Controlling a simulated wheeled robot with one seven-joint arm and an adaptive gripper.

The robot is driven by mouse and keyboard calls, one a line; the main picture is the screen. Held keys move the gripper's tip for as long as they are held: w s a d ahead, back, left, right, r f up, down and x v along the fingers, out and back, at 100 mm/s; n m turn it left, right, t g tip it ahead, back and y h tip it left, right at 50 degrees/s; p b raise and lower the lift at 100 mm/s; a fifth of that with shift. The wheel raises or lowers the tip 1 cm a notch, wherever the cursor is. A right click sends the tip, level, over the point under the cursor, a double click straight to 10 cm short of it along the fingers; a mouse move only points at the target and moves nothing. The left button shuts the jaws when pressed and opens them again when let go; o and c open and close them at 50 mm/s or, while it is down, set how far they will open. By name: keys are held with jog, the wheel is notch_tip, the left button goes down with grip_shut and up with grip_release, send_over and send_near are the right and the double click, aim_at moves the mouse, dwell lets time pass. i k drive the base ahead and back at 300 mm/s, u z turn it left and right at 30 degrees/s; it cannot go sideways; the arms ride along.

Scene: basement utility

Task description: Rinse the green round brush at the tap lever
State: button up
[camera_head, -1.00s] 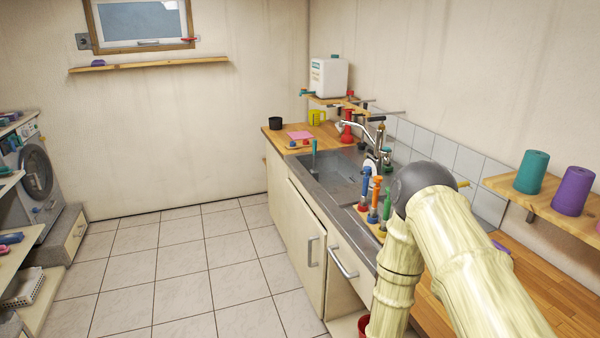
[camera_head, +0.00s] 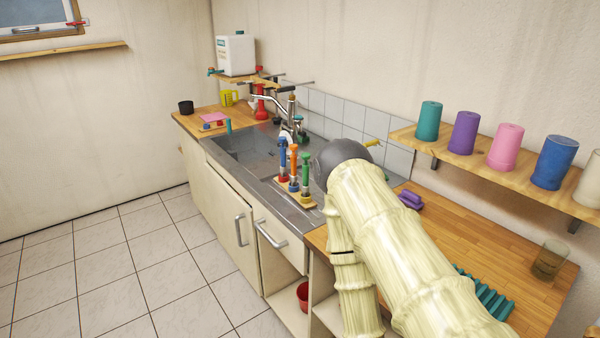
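A green upright brush-like tool (camera_head: 305,172) stands at the right of a small rack on the sink's metal surround, beside an orange one and a blue one. I take it for the green round brush; its lower end is too small to make out. The tap (camera_head: 291,108) rises behind the basin, with a dark lever (camera_head: 287,89) at its top. The sink basin (camera_head: 250,150) lies left of the rack. My arm crosses the lower right, its grey joint close to the rack's right side in the picture. My gripper is out of view.
A shelf (camera_head: 470,158) with several coloured cylinders hangs on the right wall. A purple object (camera_head: 410,199), teal ribbed object (camera_head: 485,292) and brownish glass (camera_head: 549,260) sit on the wooden counter (camera_head: 460,235). A red bucket (camera_head: 303,296) is below. Floor at left is clear.

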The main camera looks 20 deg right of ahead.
aim_at(291, 88)
jog(key=u, duration=0.5)
jog(key=k, duration=0.65)
jog(key=u, duration=1)
jog(key=i, duration=1)
jog(key=z, duration=0.3)
jog(key=i, duration=0.85)
jog(key=z, duration=0.85)
